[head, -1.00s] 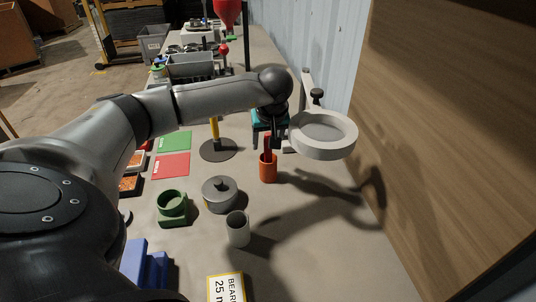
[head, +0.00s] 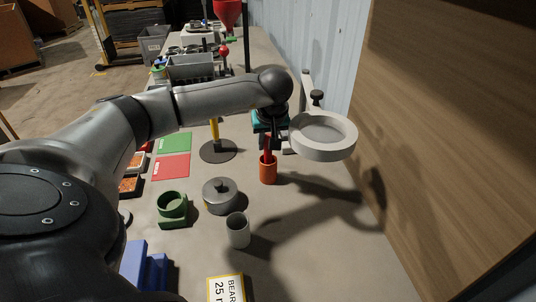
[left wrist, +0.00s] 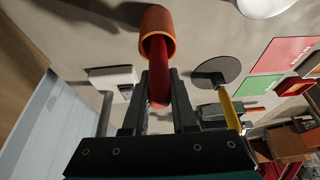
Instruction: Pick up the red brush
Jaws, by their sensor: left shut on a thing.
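The red brush (head: 267,146) stands in an orange cup (head: 268,172) on the table, with its handle sticking up out of the rim. My left gripper (left wrist: 160,76) is shut on the red brush's handle (left wrist: 158,88) above the cup. In the left wrist view the handle runs between the two dark fingers and its other end goes into the orange cup (left wrist: 156,22). The brush's lower end is hidden inside the cup. My right gripper is in neither view.
A ring-shaped lamp (head: 323,137) stands close right of the cup. A round stand with a yellow post (head: 214,133) is to the left. A lidded grey pot (head: 220,196), grey cup (head: 238,230) and green holder (head: 172,208) stand nearer. The table right of these is clear.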

